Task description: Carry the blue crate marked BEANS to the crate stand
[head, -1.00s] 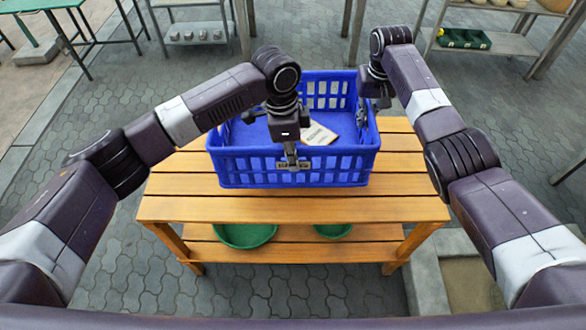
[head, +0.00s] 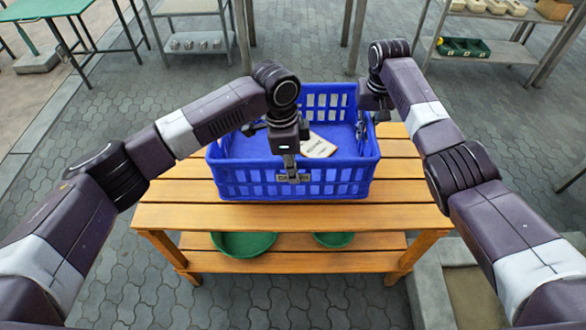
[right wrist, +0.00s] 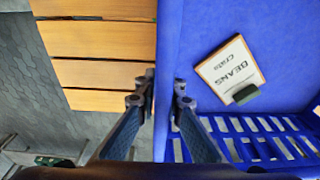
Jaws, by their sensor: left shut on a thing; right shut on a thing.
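The blue crate (head: 230,180) is on the slatted wooden table in the head view; I cannot tell whether it is lifted slightly. A white card (right wrist: 222,58) reading BEANS lies inside it, with a small dark green piece at its edge. My left gripper (head: 292,177) is shut on the crate's near wall. My right gripper (head: 362,128) is shut on its right wall. In the right wrist view, the right gripper's fingers (right wrist: 163,95) are on either side of the blue rim.
The wooden table (head: 180,215) has bare slats around the crate. Green bowls (head: 243,244) are on its lower shelf. A metal shelf (head: 490,50) with a green bin (head: 464,47) stands behind right. A green table (head: 40,10) stands behind left. Paved floor lies between.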

